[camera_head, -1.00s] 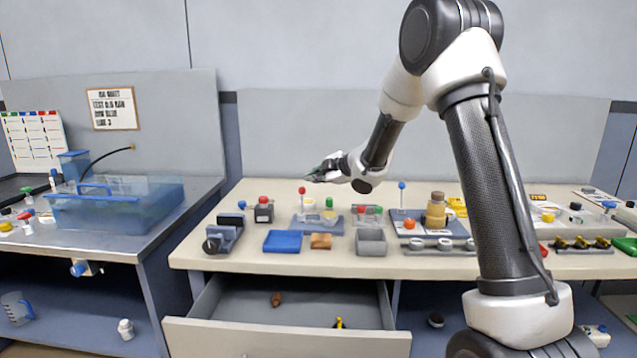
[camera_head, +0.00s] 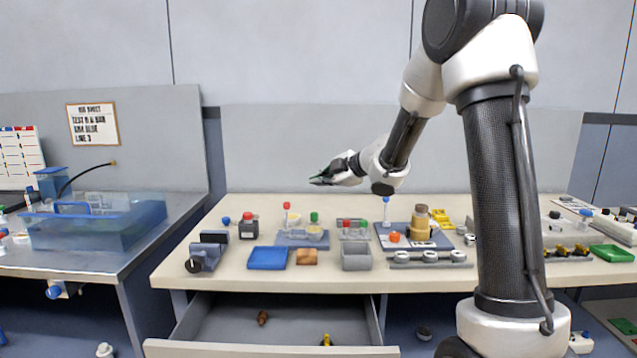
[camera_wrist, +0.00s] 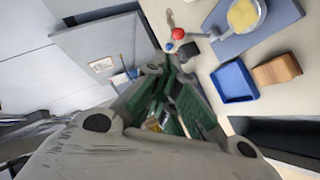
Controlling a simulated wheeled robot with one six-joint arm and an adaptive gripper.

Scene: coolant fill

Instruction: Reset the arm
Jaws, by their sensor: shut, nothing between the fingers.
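My arm stands at the right of the head view and reaches left over the workbench (camera_head: 240,281). My gripper (camera_head: 316,181) is raised above the bench, well clear of the objects on it, and points left. Its fingers are together, with nothing held.
The drawer (camera_head: 265,347) below is open. A blue translucent tank (camera_head: 95,228) stands on the left bench. The air around the gripper is free.

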